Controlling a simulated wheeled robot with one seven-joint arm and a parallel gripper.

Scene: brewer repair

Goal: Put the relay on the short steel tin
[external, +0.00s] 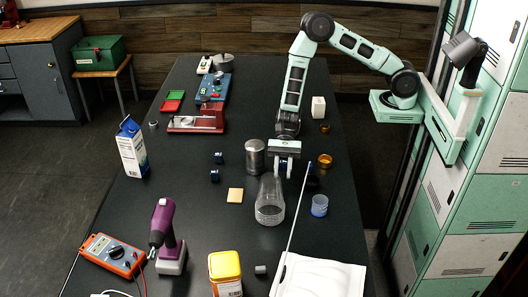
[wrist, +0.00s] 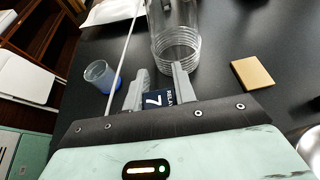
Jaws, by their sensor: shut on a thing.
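The relay (wrist: 158,100) is a dark blue block with a white 7 and lettering, held between the fingers of my gripper (wrist: 158,88) in the wrist view. In the external view my gripper (external: 284,168) is above the table, just right of a steel cylinder (external: 255,157) and behind a clear jar; the relay is hard to make out there. A low, wide steel tin (external: 222,62) stands at the far end of the table and looks shorter than the cylinder. Part of a shiny metal cylinder (wrist: 312,148) shows at the wrist view's right edge.
The clear jar (external: 270,203) stands close to my gripper. A thin rod (external: 296,220), a blue cup (external: 319,206) and amber cups (external: 325,160) are to the right. Two small dark blue parts (external: 219,158) and a tan square (external: 235,195) lie left. The table's centre-left is mostly clear.

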